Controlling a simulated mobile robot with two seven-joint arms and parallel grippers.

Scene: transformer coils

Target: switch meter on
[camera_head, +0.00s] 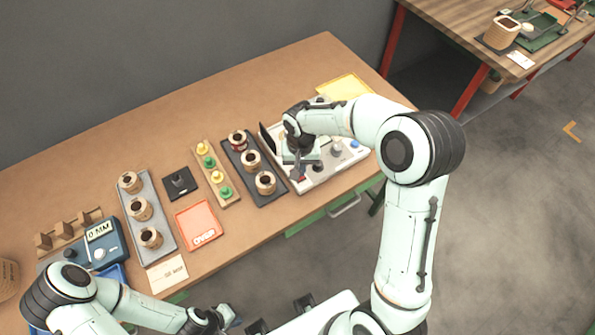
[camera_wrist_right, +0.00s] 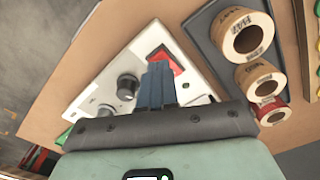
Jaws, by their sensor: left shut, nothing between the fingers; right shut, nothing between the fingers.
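A white panel device (camera_head: 318,178) with knobs lies at the right end of the table. In the right wrist view the white panel (camera_wrist_right: 108,75) shows a red switch (camera_wrist_right: 172,62) and two dark-grey knobs (camera_wrist_right: 127,86). My right gripper (camera_head: 299,176) is shut and points down at the panel; in its wrist view its fingertips (camera_wrist_right: 159,68) overlap the red switch, and I cannot tell whether they touch it. A blue meter (camera_head: 101,242) with a lit display stands at the table's left. My left gripper (camera_head: 222,318) is shut and empty near the bottom edge.
Coils stand on a dark tray (camera_head: 239,151) beside the panel and on a grey tray (camera_head: 160,240). A board with yellow and green pieces (camera_head: 228,198), a black square (camera_head: 180,186) and an orange-red tray (camera_head: 212,233) lie between. A yellow sheet (camera_head: 344,86) lies behind.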

